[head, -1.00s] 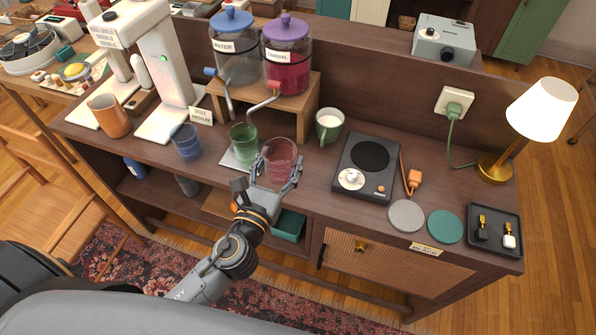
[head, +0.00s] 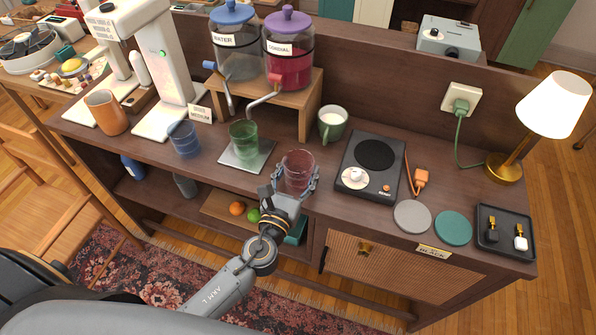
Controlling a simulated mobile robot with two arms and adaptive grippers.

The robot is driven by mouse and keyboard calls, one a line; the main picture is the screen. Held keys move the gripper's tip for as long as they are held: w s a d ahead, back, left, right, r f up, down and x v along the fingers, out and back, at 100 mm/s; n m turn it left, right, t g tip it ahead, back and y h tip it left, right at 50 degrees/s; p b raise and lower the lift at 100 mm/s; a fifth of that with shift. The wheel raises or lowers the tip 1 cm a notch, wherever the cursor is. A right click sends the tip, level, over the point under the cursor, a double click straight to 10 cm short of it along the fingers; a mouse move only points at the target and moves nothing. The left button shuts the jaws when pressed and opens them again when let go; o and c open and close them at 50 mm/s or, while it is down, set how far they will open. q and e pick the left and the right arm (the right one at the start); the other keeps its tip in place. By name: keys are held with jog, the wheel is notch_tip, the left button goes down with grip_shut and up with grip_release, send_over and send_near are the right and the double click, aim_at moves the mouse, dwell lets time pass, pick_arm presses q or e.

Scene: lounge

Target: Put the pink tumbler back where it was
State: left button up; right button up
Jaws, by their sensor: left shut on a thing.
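The pink tumbler (head: 297,168) is a clear, pinkish glass near the front edge of the sideboard top, left of the black hot plate. My left gripper (head: 296,183) is shut on it, with its fingers around the sides and the arm reaching in from below. The tumbler looks upright; I cannot tell whether its base touches the wood. A green tumbler (head: 243,139) stands on a grey square plate (head: 232,157) to its left. A blue tumbler (head: 184,139) stands farther left. My right gripper does not show.
Water (head: 238,50) and cordial (head: 287,58) dispensers stand on a wooden riser (head: 296,92) behind. A green mug (head: 333,122), the hot plate (head: 370,165), grey (head: 412,216) and teal (head: 453,228) coasters and a black tray (head: 505,243) are on the right. An orange mug (head: 105,112) is at left.

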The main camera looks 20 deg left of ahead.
pick_arm(q)
jog(key=shift+f, duration=0.15)
jog(key=o, duration=1.4)
jog(key=shift+r, duration=0.3)
jog(key=s+b, duration=0.1)
jog(key=s, duration=0.5)
jog(key=s+b, duration=0.2)
jog(key=s, duration=0.4)
jog(key=shift+a+f, duration=0.1)
jog(key=shift+a, duration=0.1)
